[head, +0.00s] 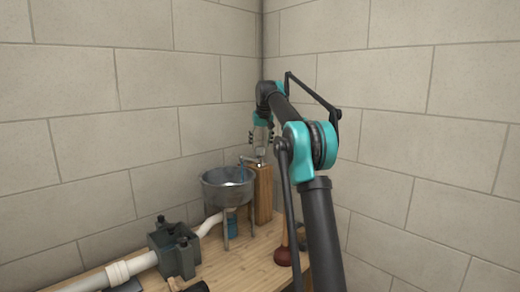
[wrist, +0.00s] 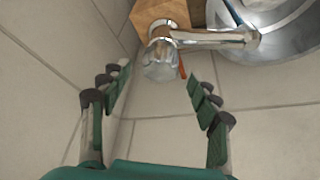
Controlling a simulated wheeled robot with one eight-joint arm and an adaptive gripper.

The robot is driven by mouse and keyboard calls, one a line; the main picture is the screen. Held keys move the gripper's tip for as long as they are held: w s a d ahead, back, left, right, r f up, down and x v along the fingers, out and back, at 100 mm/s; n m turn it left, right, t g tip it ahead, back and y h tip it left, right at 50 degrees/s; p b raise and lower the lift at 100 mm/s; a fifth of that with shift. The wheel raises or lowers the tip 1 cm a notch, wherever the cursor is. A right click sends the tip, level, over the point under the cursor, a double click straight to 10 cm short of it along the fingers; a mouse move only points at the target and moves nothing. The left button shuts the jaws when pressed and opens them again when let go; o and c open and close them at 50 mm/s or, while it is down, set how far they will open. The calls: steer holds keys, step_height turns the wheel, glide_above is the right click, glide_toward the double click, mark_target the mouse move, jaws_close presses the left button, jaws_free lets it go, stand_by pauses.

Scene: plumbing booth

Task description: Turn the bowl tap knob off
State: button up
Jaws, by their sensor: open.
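The tap knob (wrist: 161,66) is a clear, faceted piece on the near end of the chrome tap in the wrist view. My gripper (wrist: 158,74) is open, with one fingertip left of the knob and one right of it, both apart from it in the picture. The tap's spout (wrist: 215,40) runs right over the metal bowl (wrist: 285,38). A thin bluish streak shows by the spout's end; I cannot tell if it is water. In the head view my gripper (head: 261,136) points down above the tap (head: 254,159), beside the bowl (head: 228,191); the knob is hard to make out there.
A wooden post (head: 263,195) carries the tap. A small orange-red mark (wrist: 183,66) shows beside the knob. A plunger (head: 284,256), a dark vise (head: 176,253) and a white pipe (head: 118,272) are on the wooden bench. Block walls meet in a corner close behind the tap.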

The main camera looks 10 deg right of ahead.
mark_target(260, 147)
steer(key=shift+x, duration=1.6)
steer(key=c, duration=1.2)
